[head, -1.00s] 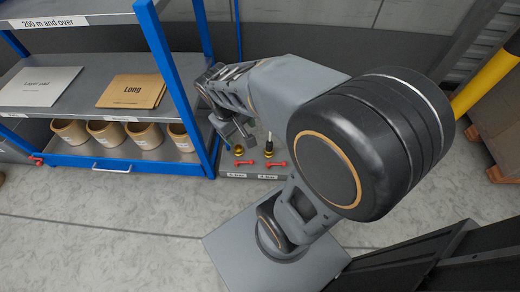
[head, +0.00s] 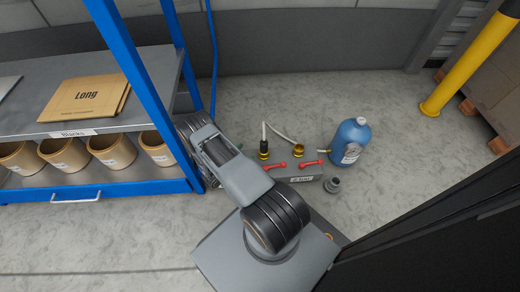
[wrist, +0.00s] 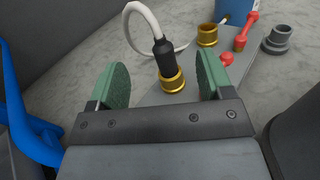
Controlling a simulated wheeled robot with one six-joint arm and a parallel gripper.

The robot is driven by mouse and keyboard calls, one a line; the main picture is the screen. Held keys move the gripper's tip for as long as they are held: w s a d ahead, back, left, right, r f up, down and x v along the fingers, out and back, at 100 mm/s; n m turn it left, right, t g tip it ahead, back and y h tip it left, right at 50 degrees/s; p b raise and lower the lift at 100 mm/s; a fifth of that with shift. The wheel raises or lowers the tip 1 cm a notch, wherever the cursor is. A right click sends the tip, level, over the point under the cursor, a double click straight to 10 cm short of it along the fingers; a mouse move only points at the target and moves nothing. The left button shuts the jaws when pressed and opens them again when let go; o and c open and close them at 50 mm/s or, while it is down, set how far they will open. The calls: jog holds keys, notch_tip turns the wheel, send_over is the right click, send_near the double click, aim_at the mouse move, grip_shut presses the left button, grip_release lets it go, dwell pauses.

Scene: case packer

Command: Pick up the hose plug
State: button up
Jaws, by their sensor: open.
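The hose plug (wrist: 163,55) is a black grip with a gold collar at its lower end and a white hose rising from its top. It stands on a grey panel, and in the wrist view it is ahead of and between my jaws. It also shows in the head view (head: 264,148), just right of my arm. My gripper (wrist: 163,80) is open, with a green pad on each finger, and nothing is held. I cannot tell how far the plug is from the pads.
A gold fitting (head: 298,151), red handles (head: 312,163), a grey fitting (head: 332,185) and a blue bottle (head: 351,143) are close by on the right. A blue-framed shelf (head: 135,75) stands left of my arm. A yellow post (head: 468,65) stands farther right.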

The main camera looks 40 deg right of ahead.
jog(key=n+t, duration=0.2)
send_near(263, 143)
jog(key=d+b, duration=0.1)
jog(key=d, duration=0.2)
jog(key=d+b, duration=0.1)
jog(key=shift+w+d+b, duration=0.25)
jog(key=shift+d+b, duration=0.1)
jog(key=shift+d+r, duration=0.1)
jog(key=shift+d, duration=0.45)
jog(key=d+b, duration=0.1)
jog(key=d, duration=0.2)
jog(key=d+b, duration=0.1)
jog(key=shift+w+d+f+b, duration=0.2)
jog(key=shift+w+f+b, duration=0.05)
jog(key=shift+w+b, duration=0.1)
jog(key=shift+d+r, duration=0.15)
jog(key=shift+d, duration=0.3)
jog(key=shift+c, duration=0.2)
grip_shut()
